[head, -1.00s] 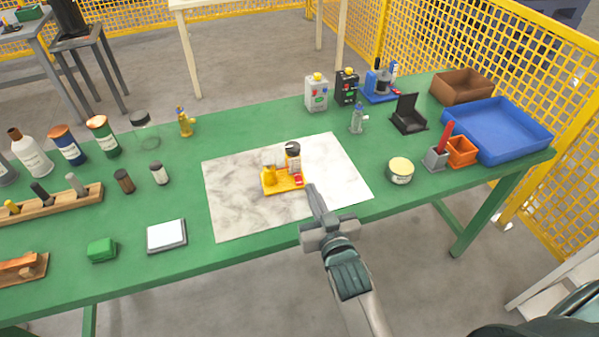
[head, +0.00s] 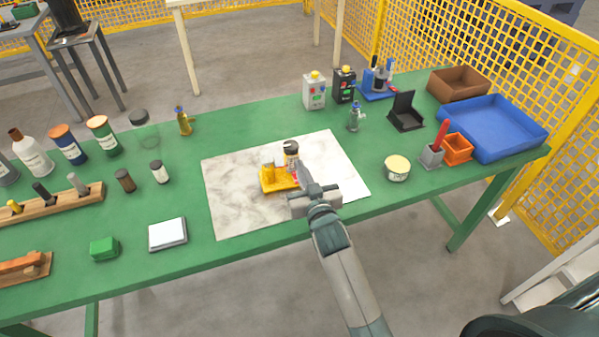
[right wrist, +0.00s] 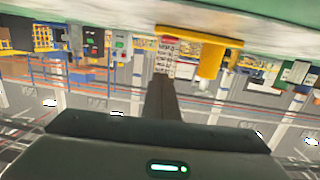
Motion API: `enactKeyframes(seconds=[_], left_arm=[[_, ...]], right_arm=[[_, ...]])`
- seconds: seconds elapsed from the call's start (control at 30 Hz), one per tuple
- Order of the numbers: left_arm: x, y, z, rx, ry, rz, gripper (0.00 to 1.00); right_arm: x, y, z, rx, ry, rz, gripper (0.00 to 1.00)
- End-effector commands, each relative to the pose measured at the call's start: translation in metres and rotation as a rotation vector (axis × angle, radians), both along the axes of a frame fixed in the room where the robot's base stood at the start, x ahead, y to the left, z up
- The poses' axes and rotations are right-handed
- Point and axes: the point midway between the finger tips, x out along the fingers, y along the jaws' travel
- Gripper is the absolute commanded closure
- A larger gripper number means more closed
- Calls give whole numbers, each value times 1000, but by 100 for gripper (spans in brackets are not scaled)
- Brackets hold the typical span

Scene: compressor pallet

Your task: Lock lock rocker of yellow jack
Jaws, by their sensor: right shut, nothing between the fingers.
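The yellow jack (head: 279,181) stands on the white marbled sheet, with a dark-capped, labelled cylinder at its back right. It also shows, upside down, in the right wrist view (right wrist: 208,62). A red part, seemingly the lock rocker (right wrist: 170,40), shows at the jack's base edge in the right wrist view, just beyond my fingertips; in the head view my gripper hides it. My right gripper (head: 300,170) is shut and empty, its tips close to the jack's right side. I cannot tell whether they touch the rocker. My left gripper is not in view.
The marbled sheet (head: 230,208) lies on the green table (head: 200,263). A round yellow-lidded tin (head: 397,168) stands right of my arm, and a white-topped square block (head: 167,234) lies to the left. A blue tray (head: 500,128) is at the far right.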

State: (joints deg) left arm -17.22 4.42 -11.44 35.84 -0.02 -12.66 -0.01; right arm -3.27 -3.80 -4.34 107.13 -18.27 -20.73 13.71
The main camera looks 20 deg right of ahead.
Motion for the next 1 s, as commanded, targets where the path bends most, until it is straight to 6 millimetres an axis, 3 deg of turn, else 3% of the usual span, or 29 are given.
enactKeyframes(seconds=[0.07, 0.13, 0.43, 1.0], left_arm=[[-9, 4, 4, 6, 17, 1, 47], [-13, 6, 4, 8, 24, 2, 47], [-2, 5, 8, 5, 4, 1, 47], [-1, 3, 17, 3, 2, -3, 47]], right_arm=[[15, -1, 1, 0, 0, 0, 100], [13, -1, -15, 2, 5, -1, 100], [16, -1, -39, 1, 1, -1, 100], [17, -1, -38, 1, 18, -1, 100]])
